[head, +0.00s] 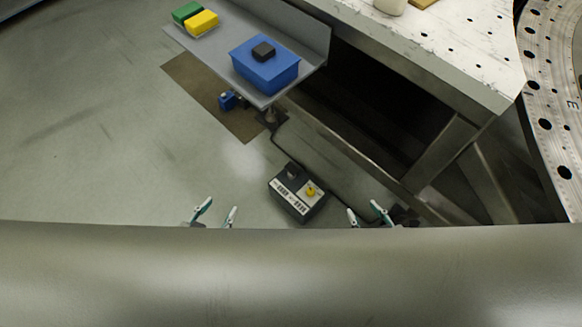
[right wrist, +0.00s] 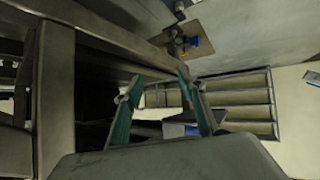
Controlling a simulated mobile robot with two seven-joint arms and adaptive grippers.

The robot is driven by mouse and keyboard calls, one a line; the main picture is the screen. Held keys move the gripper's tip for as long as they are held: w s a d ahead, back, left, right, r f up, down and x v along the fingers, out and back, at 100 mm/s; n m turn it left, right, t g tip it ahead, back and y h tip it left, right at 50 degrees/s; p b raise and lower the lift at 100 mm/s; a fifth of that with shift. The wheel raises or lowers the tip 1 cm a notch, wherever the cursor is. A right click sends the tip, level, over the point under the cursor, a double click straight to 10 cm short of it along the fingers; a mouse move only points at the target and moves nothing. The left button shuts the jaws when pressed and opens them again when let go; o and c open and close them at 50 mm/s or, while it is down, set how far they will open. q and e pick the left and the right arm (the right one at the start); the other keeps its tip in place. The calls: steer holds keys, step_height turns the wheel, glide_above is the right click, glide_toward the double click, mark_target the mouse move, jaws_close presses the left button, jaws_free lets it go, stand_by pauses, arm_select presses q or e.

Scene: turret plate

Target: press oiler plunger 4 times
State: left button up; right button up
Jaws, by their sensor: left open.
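No part is plainly marked as the oiler plunger. A blue box (head: 262,76) with a small black block (head: 264,51) on its top sits on the grey shelf (head: 290,22); I cannot tell whether this is the oiler. My left gripper (head: 219,207) is open and empty, low in the head view, well below the shelf in the picture and apart from the blue box. My right gripper (head: 363,209) is open and empty, farther right. In the right wrist view its fingers (right wrist: 158,78) stand apart with nothing between them.
A dark box (head: 289,201) with a yellow knob (head: 311,191) shows between my grippers in the head view. Green (head: 186,12) and yellow (head: 203,21) blocks sit at the shelf's far end. The bench (head: 445,45) and perforated round plate (head: 545,125) are right. Open floor lies left.

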steer(key=shift+w, duration=0.1)
jaws_close()
steer(key=shift+r, duration=0.1)
stand_by(0.4)
stand_by(0.8)
